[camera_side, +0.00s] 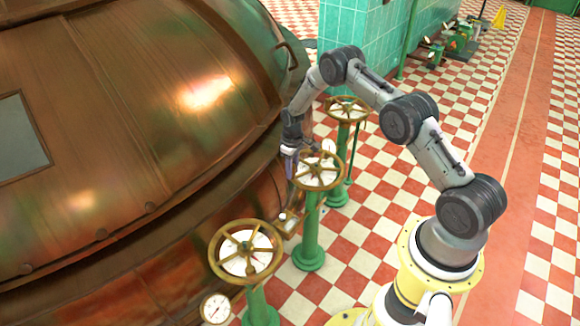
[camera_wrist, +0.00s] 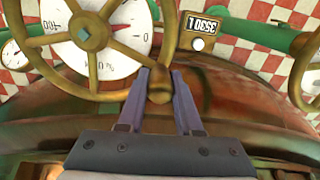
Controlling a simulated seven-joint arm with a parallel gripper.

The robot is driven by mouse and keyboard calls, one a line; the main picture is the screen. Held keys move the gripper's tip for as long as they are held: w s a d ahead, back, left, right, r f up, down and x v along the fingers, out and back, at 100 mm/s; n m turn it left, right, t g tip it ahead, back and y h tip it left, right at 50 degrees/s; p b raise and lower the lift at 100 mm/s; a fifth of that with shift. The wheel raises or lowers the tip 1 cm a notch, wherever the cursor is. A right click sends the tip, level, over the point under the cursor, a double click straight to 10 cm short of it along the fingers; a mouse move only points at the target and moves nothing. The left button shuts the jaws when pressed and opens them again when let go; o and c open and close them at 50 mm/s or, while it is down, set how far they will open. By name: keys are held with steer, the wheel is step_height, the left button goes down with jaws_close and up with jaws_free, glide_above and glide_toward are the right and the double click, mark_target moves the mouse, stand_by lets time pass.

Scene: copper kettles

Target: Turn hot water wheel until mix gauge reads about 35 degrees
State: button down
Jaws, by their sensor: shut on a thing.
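My gripper (camera_side: 289,151) is at the left rim of the middle brass wheel (camera_side: 319,186), which stands on a green post. In the wrist view, my gripper (camera_wrist: 160,78) is shut on a brass knob (camera_wrist: 160,95) at the rim of the wheel (camera_wrist: 60,78). A white dial (camera_wrist: 70,60) lies under this wheel, partly hidden by its spokes. A second brass wheel (camera_side: 245,285) stands in front and a third (camera_side: 348,100) behind. A small round gauge (camera_side: 216,308) sits by the front wheel; its reading is too small to tell. No label shows which wheel is hot water.
The large copper kettle (camera_side: 130,120) fills the left, close beside my gripper. A number counter (camera_wrist: 200,25) sits on brass pipework near the knob. Another wheel rim (camera_wrist: 298,65) is at the right of the wrist view. Checkered floor (camera_side: 385,200) is open behind the posts.

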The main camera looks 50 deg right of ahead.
mark_target(311, 187)
steer(key=s+n, duration=0.2)
steer(key=n, duration=0.1)
steer(key=shift+s+a, duration=0.3)
steer(key=shift+a, duration=0.05)
steer(key=s+n, duration=0.2)
steer(key=shift+s+n, duration=0.1)
steer(key=shift+n, duration=0.2)
steer(key=shift+s+d+n, duration=0.2)
steer(key=shift+s+n, duration=0.7)
steer(key=shift+n, duration=0.1)
steer(key=shift+s+d, duration=0.2)
steer(key=shift+s, duration=0.4)
steer(key=c, duration=0.6)
jaws_free()
step_height(311, 187, up, 14)
